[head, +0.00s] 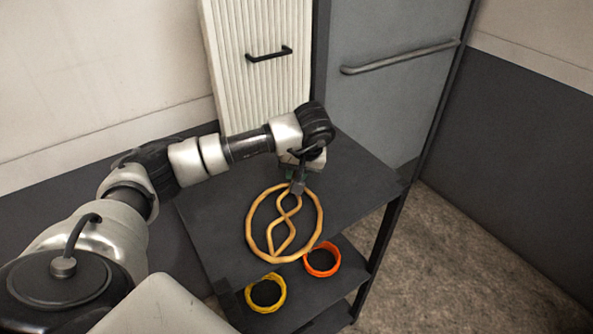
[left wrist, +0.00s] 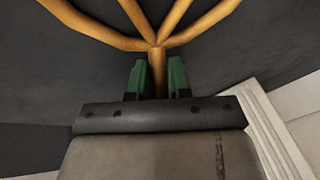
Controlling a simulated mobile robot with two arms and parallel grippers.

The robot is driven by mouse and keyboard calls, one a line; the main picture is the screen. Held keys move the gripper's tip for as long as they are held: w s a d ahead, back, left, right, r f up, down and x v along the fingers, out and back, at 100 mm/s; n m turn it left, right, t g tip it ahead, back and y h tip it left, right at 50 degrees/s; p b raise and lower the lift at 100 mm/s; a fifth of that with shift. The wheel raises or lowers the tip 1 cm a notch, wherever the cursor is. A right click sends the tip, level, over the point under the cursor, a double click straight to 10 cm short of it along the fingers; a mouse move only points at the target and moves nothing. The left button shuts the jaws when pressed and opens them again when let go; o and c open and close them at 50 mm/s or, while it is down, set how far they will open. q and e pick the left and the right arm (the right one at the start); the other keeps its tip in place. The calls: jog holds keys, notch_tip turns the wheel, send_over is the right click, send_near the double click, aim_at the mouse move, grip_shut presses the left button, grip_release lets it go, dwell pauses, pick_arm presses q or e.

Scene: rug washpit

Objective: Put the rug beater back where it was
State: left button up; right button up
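The rug beater (head: 316,226) is a tan looped cane shape over the dark top shelf (head: 222,205), its lower loop crossing the front edge in the head view. I cannot tell whether it rests on the shelf or is just above it. My left gripper (head: 298,184) is at the beater's far end. In the left wrist view the beater's stem (left wrist: 158,62) runs between the green fingertips of my left gripper (left wrist: 158,78), which close on it from both sides. The handle is hidden by the gripper. My right gripper is not in view.
On the lower shelf (head: 305,290) are a yellow ring-shaped item (head: 281,300) and an orange one (head: 333,268). Behind stand a ribbed white panel with a black handle (head: 270,54) and a grey door with a bar (head: 400,58). Floor (head: 480,255) is clear at right.

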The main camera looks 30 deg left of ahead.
pick_arm(q)
jog(key=shift+o, duration=1.4)
jog(key=shift+s+f, duration=0.2)
jog(key=shift+s, duration=0.05)
jog(key=shift+d+f, duration=0.1)
jog(key=shift+d, duration=0.05)
jog(key=w+v, duration=0.1)
jog(key=v, duration=1.2)
jog(key=shift+s+a+r, duration=0.2)
jog(key=shift+a+r, duration=0.05)
jog(key=shift+r, duration=0.1)
